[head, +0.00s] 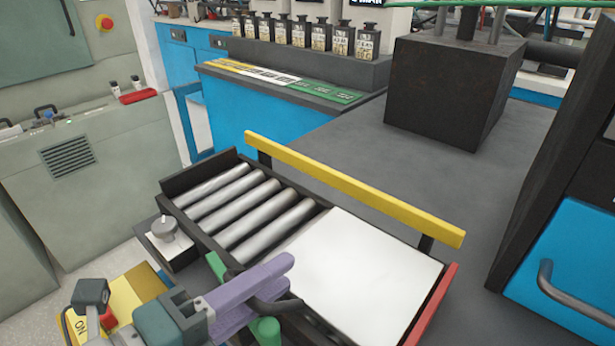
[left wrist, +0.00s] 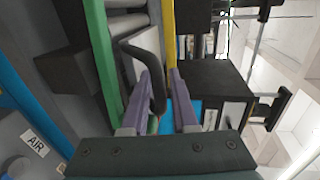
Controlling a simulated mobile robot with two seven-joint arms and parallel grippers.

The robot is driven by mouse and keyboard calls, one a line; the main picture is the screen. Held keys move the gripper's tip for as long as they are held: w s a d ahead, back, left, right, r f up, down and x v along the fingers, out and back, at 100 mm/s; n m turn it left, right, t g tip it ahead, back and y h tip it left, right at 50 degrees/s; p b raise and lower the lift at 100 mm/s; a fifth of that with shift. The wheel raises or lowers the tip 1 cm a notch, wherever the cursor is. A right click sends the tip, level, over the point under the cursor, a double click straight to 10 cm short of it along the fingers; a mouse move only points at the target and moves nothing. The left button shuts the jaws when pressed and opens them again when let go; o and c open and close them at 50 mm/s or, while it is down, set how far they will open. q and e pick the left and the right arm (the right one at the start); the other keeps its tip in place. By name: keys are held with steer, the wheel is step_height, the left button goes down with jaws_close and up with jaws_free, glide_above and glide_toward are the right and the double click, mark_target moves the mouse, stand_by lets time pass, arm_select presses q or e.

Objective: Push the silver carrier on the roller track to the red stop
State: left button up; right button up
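The silver carrier (head: 360,265), a pale flat plate, lies at the right end of the roller track (head: 176,187). Its right edge is close beside the red stop (head: 437,303); I cannot tell whether they touch. My left gripper (head: 288,280) has purple fingers and is at the carrier's near side. In the left wrist view, the fingers (left wrist: 161,78) stand apart, with a dark curved handle (left wrist: 131,62) between or beside them, nearer the left finger. The handle also shows partly in the head view (head: 283,306). My right gripper is not in view.
Bare rollers (head: 240,208) lie left of the carrier. A yellow rail (head: 350,187) runs along the far side, and a green bar (left wrist: 104,60) along the near side. A dark block (head: 455,85) stands behind on the grey table. A blue drawer (head: 565,255) is at right.

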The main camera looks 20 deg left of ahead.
arm_select(q)
steer(key=v, duration=0.9)
steer(key=shift+s, duration=0.15)
steer(key=shift+a+r, duration=0.1)
steer(key=shift+r, duration=0.05)
